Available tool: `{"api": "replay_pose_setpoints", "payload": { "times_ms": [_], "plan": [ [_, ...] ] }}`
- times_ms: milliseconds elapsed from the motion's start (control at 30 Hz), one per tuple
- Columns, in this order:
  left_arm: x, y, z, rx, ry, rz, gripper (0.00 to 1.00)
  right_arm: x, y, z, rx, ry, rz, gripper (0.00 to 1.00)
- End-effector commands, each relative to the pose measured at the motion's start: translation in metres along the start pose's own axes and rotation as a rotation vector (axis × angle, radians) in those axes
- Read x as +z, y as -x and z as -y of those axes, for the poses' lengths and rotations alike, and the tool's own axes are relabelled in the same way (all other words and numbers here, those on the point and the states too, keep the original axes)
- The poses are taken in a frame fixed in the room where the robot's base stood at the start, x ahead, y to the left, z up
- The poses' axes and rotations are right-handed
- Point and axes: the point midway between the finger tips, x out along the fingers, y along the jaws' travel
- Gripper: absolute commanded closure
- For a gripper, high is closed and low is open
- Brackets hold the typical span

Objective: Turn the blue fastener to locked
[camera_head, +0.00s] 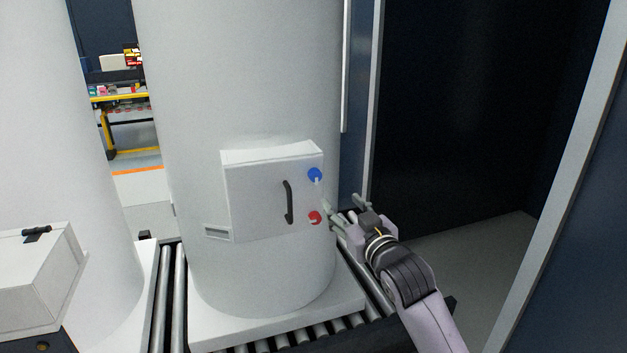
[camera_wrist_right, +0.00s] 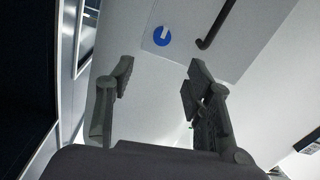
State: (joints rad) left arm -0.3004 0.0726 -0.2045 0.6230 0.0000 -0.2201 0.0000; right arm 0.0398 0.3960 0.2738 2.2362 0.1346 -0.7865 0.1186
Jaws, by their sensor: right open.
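The blue fastener (camera_head: 315,174) is a round blue knob with a small pale tab, at the upper right edge of a white box (camera_head: 258,195) on the front of a large white tank (camera_head: 240,80). In the right wrist view the blue fastener (camera_wrist_right: 161,37) shows beyond the fingertips, roughly between the finger lines. My right gripper (camera_head: 344,207) is open and empty, to the lower right of the blue fastener and apart from it. Its two fingers also show spread in the right wrist view (camera_wrist_right: 158,72). My left gripper is out of view.
A red fastener (camera_head: 315,218) sits below the blue one, close to my right fingers. A dark handle (camera_head: 289,202) is on the box front. The tank stands on a roller conveyor (camera_head: 180,290). A second tank (camera_head: 50,130) is at left; a dark opening is at right.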

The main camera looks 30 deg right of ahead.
Motion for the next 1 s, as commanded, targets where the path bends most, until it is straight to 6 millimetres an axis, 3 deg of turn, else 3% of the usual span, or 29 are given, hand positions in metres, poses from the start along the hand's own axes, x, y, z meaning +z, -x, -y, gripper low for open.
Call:
{"api": "replay_pose_setpoints", "payload": {
  "times_ms": [100,300,600,800,1000],
  "plan": [
    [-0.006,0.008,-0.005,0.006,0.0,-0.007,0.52,-0.004,-0.027,-0.001,0.001,-0.001,-0.001,0.52],
    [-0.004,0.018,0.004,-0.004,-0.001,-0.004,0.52,-0.003,-0.068,0.0,0.0,-0.002,0.0,0.52],
    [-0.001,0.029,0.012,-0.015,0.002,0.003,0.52,-0.002,-0.121,0.0,-0.001,-0.001,0.0,0.52],
    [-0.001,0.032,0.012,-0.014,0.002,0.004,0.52,-0.001,-0.139,0.0,-0.001,-0.001,0.0,0.52],
    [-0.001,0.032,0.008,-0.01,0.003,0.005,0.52,0.0,-0.143,0.001,-0.001,0.0,0.0,0.52]
  ]
}}
